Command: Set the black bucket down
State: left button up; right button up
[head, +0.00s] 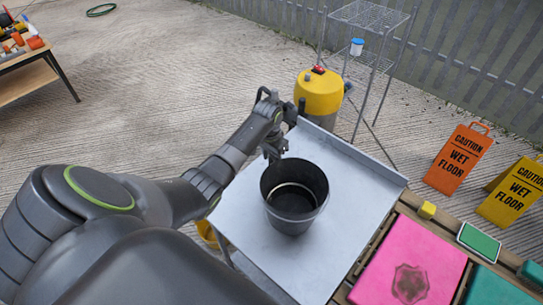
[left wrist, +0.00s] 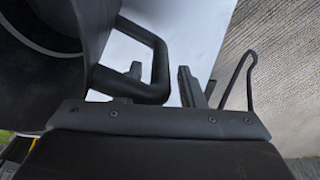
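The black bucket (head: 292,213) is upright and empty, and looks to be standing on the grey metal table (head: 255,250). Its wall (left wrist: 75,20) and a dark handle loop (left wrist: 158,60) show in the left wrist view. My left gripper (head: 274,153) is at the bucket's far left side. In the left wrist view its fingers are apart, one inside the loop and one outside, with the handle bar between them. A pale gap shows between the bar and the outer finger. My right gripper is not in view.
A yellow-topped canister (head: 319,92) and a wire rack (head: 371,55) stand behind the table. Orange (head: 459,158) and yellow (head: 515,193) wet-floor signs stand at the right. A pink board (head: 410,262) and a green-topped sponge or pad (head: 479,242) lie right of the bucket.

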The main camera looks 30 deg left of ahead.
pick_arm(q)
jog(key=shift+r, duration=0.15)
jog(key=r, duration=0.4)
jog(key=r+b, duration=0.1)
jog(key=r, duration=0.3)
jog(key=s+r+b, duration=0.1)
jog(key=r, duration=0.3)
jog(key=shift+f, duration=0.1)
dwell(0.4)
